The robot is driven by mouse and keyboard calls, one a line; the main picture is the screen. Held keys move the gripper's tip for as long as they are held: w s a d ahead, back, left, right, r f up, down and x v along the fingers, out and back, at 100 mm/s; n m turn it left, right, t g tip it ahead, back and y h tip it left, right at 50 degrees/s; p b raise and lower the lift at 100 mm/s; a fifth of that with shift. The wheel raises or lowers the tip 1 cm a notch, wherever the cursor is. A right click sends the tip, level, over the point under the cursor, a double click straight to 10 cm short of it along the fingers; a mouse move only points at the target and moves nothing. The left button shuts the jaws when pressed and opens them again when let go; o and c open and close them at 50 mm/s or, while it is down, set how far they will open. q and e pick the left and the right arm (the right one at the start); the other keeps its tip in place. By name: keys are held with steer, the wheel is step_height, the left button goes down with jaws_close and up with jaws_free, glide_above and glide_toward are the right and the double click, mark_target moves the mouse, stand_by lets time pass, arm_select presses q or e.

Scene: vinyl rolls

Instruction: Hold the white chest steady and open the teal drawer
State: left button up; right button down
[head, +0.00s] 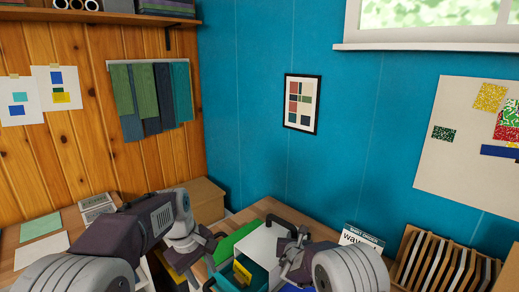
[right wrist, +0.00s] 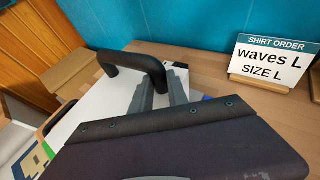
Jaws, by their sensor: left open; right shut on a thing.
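The white chest (head: 262,242) stands on the wooden table at the lower middle of the head view. Its white top also shows in the right wrist view (right wrist: 92,115), with a black handle (right wrist: 135,58). My right gripper (head: 287,250) is shut on this handle; its grey fingers show in the right wrist view (right wrist: 162,95). The teal drawer (head: 229,280) stands out from the chest's front, with a yellow thing (head: 242,273) in it. My left gripper (head: 209,262) is open, just left of the drawer. Whether it touches the drawer I cannot tell. The drawer's front is partly hidden.
A sign reading "waves L, SIZE L" (right wrist: 273,65) stands right of the chest. A wooden rack (head: 440,262) of dark upright pieces is further right. A green sheet (head: 235,241) lies behind the drawer at left. A wooden box (head: 207,196) stands by the wall.

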steer(key=c, duration=1.2)
jaws_free()
steer(key=shift+w+r, duration=0.1)
steer(key=v, duration=1.2)
steer(key=o, duration=0.5)
